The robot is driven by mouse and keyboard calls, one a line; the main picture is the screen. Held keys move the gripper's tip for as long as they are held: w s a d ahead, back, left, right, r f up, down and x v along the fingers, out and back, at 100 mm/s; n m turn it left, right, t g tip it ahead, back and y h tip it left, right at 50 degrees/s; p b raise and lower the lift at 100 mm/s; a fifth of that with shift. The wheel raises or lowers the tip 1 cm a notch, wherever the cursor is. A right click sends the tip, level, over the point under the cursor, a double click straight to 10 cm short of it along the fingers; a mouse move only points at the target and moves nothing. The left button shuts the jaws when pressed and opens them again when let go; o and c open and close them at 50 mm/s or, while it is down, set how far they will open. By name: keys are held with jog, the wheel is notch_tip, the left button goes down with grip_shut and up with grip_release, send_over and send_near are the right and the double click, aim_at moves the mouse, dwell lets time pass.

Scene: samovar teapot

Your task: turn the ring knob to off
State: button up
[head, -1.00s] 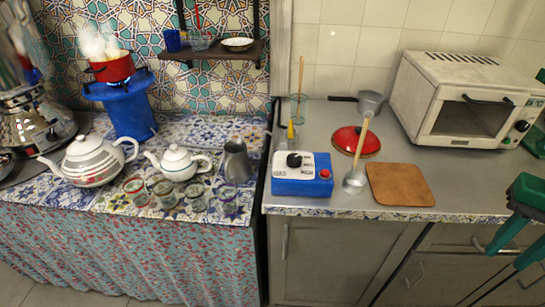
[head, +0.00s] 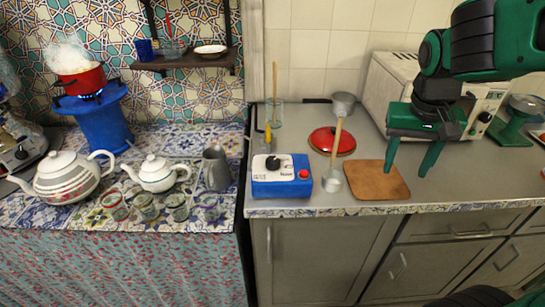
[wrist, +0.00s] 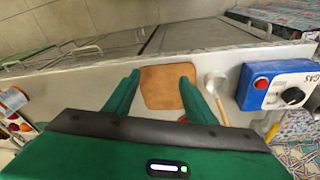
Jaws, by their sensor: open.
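The blue gas box (head: 281,190) stands near the front of the grey counter, with a white top panel. Its black knob (head: 273,163) is on that panel beside a red button (head: 304,174). In the wrist view the blue box (wrist: 275,84) is at the right, with its black knob (wrist: 292,96) and the word GAS. My gripper (head: 406,172) is open and empty, fingers pointing down over the brown board, to the right of the box. It is not touching the knob. In the wrist view my gripper's fingers (wrist: 160,78) frame the board.
The brown board (head: 377,181), a ladle (head: 333,179) and a red lid (head: 331,141) lie right of the box. A white oven (head: 389,75) is behind my arm. A red pot (head: 79,82) steams over a flame on a blue stand (head: 98,118). Teapots stand at left.

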jog(key=w+a+r+n+t, duration=0.1)
jog(key=w+a, duration=0.3)
jog(key=a, duration=0.4)
jog(key=w+a+r+n+t, duration=0.1)
jog(key=w+a, duration=0.2)
jog(key=a, duration=0.5)
jog(key=n+y, duration=0.1)
send_near(273, 160)
jog(key=shift+t, duration=0.4)
jog(key=x, duration=0.8)
jog(key=shift+s+f, duration=0.25)
jog(key=c, duration=1)
